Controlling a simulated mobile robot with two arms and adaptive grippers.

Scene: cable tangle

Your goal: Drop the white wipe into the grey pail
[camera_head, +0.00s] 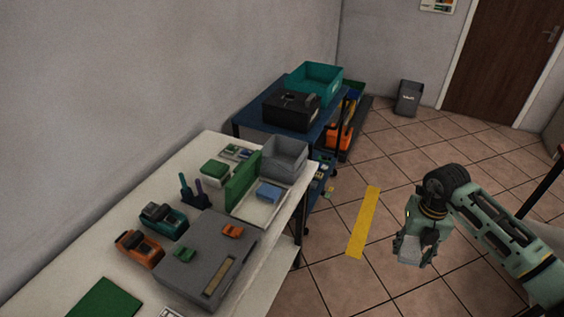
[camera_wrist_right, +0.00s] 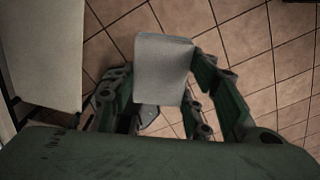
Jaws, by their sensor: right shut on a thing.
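The white wipe (camera_wrist_right: 163,68) is held between the fingers of my right gripper (camera_wrist_right: 165,112) in the right wrist view. In the head view the wipe (camera_head: 409,249) shows as a light grey block at the fingertips of my right gripper (camera_head: 413,240). This gripper is shut on it, over the tiled floor to the right of the workbench. The grey pail (camera_head: 409,98) stands on the floor by the far wall, left of the door. It is well away from the gripper. My left gripper is not in view.
A white workbench (camera_head: 262,262) with tools, a grey bin (camera_head: 284,159) and a grey case (camera_head: 195,262) runs along the left. A blue cart (camera_head: 262,119) stands behind it. Open tiled floor with a yellow stripe (camera_head: 364,222) lies between bench and arm.

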